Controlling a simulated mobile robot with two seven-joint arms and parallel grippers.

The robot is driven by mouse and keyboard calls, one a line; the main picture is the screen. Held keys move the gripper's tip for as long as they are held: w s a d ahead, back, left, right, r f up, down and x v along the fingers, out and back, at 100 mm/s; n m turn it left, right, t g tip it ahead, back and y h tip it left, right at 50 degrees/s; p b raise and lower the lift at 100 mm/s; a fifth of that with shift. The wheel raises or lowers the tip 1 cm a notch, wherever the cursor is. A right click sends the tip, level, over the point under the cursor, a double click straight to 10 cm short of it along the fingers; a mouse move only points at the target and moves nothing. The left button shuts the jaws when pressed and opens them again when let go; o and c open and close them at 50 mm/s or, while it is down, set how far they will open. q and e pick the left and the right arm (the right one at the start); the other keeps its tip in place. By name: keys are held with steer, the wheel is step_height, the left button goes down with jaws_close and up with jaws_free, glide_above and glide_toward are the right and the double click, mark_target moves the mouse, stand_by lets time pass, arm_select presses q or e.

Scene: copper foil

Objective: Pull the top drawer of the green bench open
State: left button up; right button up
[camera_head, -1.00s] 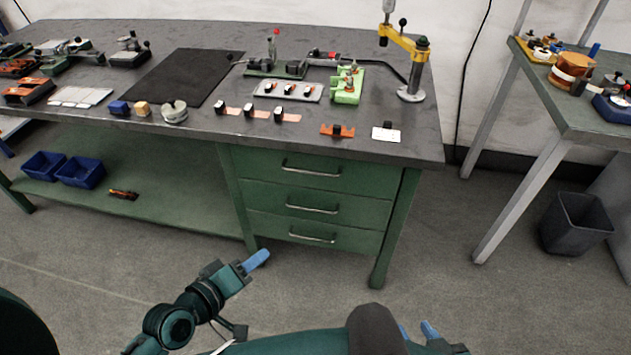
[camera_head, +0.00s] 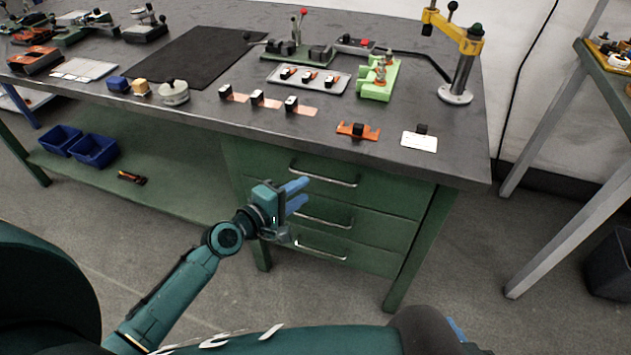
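The green bench (camera_head: 432,235) has three drawers on its right side, all closed flush. The top drawer (camera_head: 390,190) has a silver bar handle (camera_head: 335,183). My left gripper (camera_head: 303,194) is in front of the drawers, near the left end of the top handle, its two blue fingers spread with a gap between them. It appears open and empty, and I see no grip on the handle. It hides part of the left side of the drawers. My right gripper (camera_head: 456,328) shows only as a blue tip at the bottom edge; the rest is hidden.
The middle handle (camera_head: 325,221) and bottom handle (camera_head: 322,252) are just below. The dark bench top (camera_head: 220,125) overhangs the drawers and carries fixtures and parts. Blue bins (camera_head: 95,150) sit on the lower shelf. Another table (camera_head: 610,85) stands at right; floor before the drawers is open.

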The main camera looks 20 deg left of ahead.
mark_target(321, 179)
arm_select(q)
steer(key=x, duration=0.5)
steer(key=shift+w+d+f, duration=0.1)
steer(key=shift+w+d, duration=0.1)
steer(key=shift+w, duration=0.15)
steer(key=shift+c, duration=0.3)
jaws_close()
